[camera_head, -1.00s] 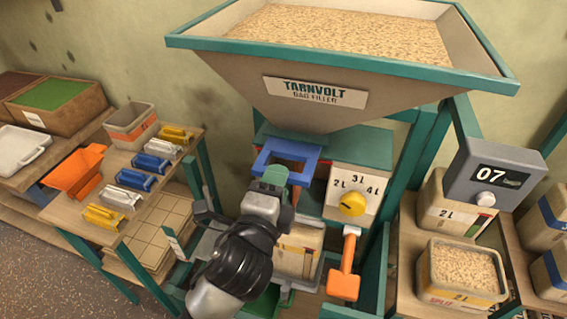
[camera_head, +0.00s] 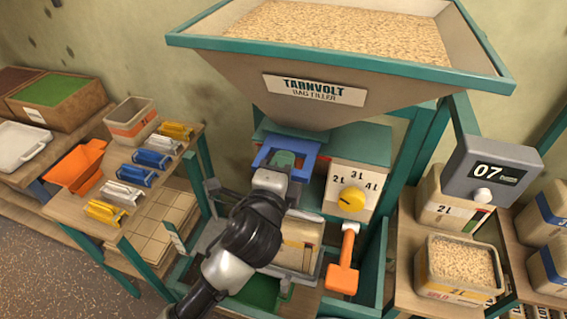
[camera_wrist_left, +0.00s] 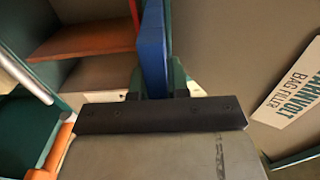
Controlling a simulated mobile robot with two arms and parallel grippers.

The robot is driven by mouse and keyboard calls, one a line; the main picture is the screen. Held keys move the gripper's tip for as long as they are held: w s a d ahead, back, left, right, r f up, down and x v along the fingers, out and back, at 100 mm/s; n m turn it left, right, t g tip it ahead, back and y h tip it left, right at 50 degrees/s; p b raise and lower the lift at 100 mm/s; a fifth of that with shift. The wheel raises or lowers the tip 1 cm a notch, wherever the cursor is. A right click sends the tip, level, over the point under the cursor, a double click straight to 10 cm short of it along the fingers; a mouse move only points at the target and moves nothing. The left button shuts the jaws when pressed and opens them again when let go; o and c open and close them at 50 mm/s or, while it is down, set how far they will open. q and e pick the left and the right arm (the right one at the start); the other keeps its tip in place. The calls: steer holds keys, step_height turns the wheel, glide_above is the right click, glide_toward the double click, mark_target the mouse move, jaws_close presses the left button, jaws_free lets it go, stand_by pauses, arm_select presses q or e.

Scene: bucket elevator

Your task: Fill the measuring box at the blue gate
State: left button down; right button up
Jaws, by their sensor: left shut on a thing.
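The blue gate (camera_head: 292,143) is a square blue frame under the hopper of the bag filler (camera_head: 330,100). My left gripper (camera_head: 285,160) is shut on it. In the left wrist view the blue gate (camera_wrist_left: 153,45) stands between the fingers of my left gripper (camera_wrist_left: 158,82). A tan box (camera_head: 300,245), apparently the measuring box, sits below the gate. My arm covers part of it, and I cannot tell how full it is. My right gripper is not in view.
The hopper holds grain (camera_head: 340,30). A yellow dial (camera_head: 352,198) marked 2L, 3L, 4L and an orange-handled lever (camera_head: 343,265) are right of the gate. A grain-filled box (camera_head: 460,268) stands under a grey display (camera_head: 492,175) reading 07.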

arm_select(q)
steer(key=p+v, duration=0.1)
steer(key=v, duration=0.4)
steer(key=c, duration=1.1)
jaws_free()
steer(key=shift+w, duration=0.15)
steer(key=v, duration=1.1)
steer(key=shift+d, duration=0.1)
